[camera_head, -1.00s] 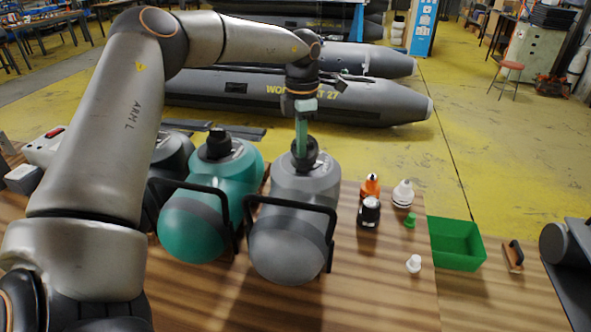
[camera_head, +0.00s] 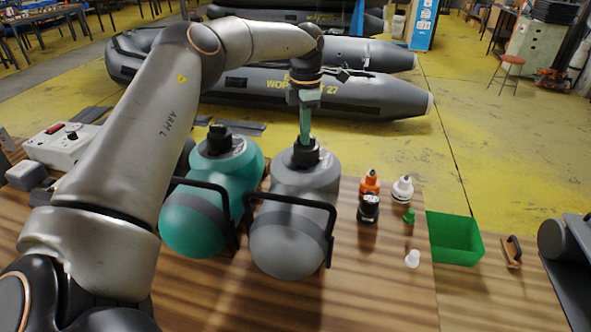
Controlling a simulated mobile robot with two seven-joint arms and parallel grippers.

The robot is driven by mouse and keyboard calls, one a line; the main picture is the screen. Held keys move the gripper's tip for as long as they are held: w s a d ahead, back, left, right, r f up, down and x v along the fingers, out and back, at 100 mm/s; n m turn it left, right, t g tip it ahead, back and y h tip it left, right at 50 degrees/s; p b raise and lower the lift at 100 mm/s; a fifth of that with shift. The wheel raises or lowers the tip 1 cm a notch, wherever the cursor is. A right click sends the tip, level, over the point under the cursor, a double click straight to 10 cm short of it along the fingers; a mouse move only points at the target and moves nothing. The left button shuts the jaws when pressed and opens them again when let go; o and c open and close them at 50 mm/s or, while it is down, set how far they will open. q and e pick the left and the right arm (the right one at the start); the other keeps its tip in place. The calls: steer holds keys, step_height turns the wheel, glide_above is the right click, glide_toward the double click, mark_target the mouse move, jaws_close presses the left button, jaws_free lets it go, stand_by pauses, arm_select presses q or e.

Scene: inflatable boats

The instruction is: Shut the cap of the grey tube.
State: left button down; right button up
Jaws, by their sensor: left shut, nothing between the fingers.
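The grey tube (camera_head: 290,240) is a rounded grey piece on the wooden table, held in a black frame stand. Its black cap (camera_head: 306,155) is at the upper, far end. My left gripper (camera_head: 305,140) points down from above, with its greenish fingers shut and empty. The fingertips are at the top of the black cap and appear to touch it. The fingers partly cover the cap, so I cannot tell whether it is fully shut. My right gripper is not in view.
A teal tube (camera_head: 195,225) with a black cap stands close on the left. Small bottles (camera_head: 369,208), a white piece (camera_head: 412,258), a green bin (camera_head: 455,240) and a wooden-handled tool (camera_head: 512,252) are to the right. The front of the table is clear.

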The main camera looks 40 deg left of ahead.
arm_select(q)
steer(key=shift+w+a+f, duration=0.1)
steer(key=shift+w+a, duration=0.05)
steer(key=shift+w, duration=0.15)
steer(key=shift+a, duration=0.1)
steer(key=shift+w+r, duration=0.15)
steer(key=shift+r, duration=0.15)
step_height(320, 180, up, 3)
steer(key=shift+w+a+r, duration=0.1)
steer(key=shift+w+r, duration=0.05)
steer(key=shift+r, duration=0.05)
step_height(320, 180, up, 3)
steer(key=shift+f, duration=0.1)
stand_by(0.7)
